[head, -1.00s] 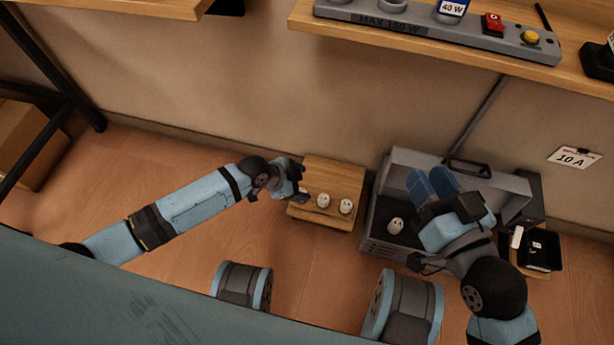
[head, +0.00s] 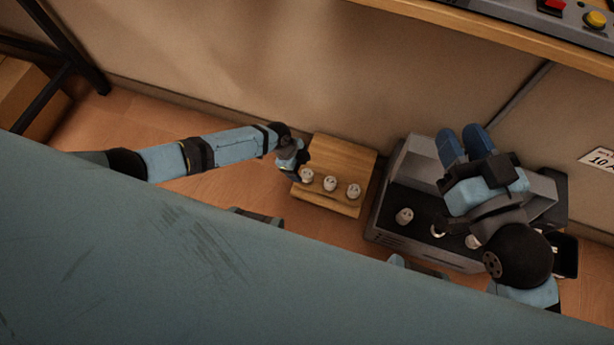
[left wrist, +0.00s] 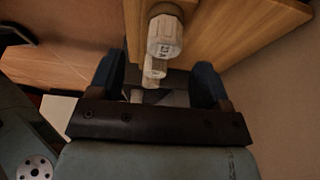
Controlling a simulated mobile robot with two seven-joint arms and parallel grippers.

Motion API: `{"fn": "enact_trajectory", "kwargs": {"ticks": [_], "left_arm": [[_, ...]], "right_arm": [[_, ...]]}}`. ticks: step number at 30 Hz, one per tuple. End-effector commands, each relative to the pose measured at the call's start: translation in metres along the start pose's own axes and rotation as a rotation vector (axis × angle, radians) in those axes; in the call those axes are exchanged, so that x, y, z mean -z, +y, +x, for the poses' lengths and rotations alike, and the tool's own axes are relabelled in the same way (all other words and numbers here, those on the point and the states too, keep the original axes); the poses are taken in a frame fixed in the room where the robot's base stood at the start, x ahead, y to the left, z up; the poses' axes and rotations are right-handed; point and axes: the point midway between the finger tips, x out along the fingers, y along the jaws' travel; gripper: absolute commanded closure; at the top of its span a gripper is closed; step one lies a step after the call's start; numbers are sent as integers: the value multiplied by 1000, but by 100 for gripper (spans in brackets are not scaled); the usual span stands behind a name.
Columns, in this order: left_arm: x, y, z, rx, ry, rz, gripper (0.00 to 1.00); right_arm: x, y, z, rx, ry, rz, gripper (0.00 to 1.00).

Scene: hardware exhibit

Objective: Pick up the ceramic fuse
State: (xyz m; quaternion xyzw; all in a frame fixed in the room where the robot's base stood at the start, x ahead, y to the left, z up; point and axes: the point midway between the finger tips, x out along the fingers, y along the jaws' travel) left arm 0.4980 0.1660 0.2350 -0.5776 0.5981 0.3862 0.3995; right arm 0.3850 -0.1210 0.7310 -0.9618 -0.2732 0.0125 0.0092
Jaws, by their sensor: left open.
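White ceramic fuses stand in a row on a small wooden stand: a left one (head: 307,175), a middle one (head: 330,183) and a right one (head: 354,190). My left gripper (head: 298,167) is beside the stand's left edge, close to the left fuse. In the left wrist view the left gripper (left wrist: 157,80) is open, with dark blue fingers wide apart. A near fuse (left wrist: 164,36) and another behind it (left wrist: 154,67) show in line with the gap between them. Contact cannot be told. My right gripper (head: 464,143) has its blue fingers apart above the grey toolbox.
The wooden stand (head: 335,150) sits on the floor by the wall. The open grey toolbox (head: 400,235) stands to its right, with a white fuse (head: 404,216) and other pale pieces inside. A wooden shelf (head: 480,35) runs above. A cardboard box (head: 35,92) is far left.

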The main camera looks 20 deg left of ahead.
Motion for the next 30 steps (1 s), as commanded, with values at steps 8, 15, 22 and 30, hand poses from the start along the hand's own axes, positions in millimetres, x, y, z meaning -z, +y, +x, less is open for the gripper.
{"fn": "enact_trajectory", "kwargs": {"ticks": [8, 15, 22, 30], "left_arm": [[1, -5, 35, 0, 0, 1, 29], [2, -5, 53, 1, -1, -1, 29], [3, -5, 51, 0, 0, -1, 47], [3, -5, 51, 0, 0, -1, 82]], "right_arm": [[-7, 8, 4, -9, 59, -102, 65], [7, 16, 7, -10, 120, -215, 65], [7, 15, 6, -9, 117, -209, 65], [6, 14, 6, -11, 115, -201, 65]]}}
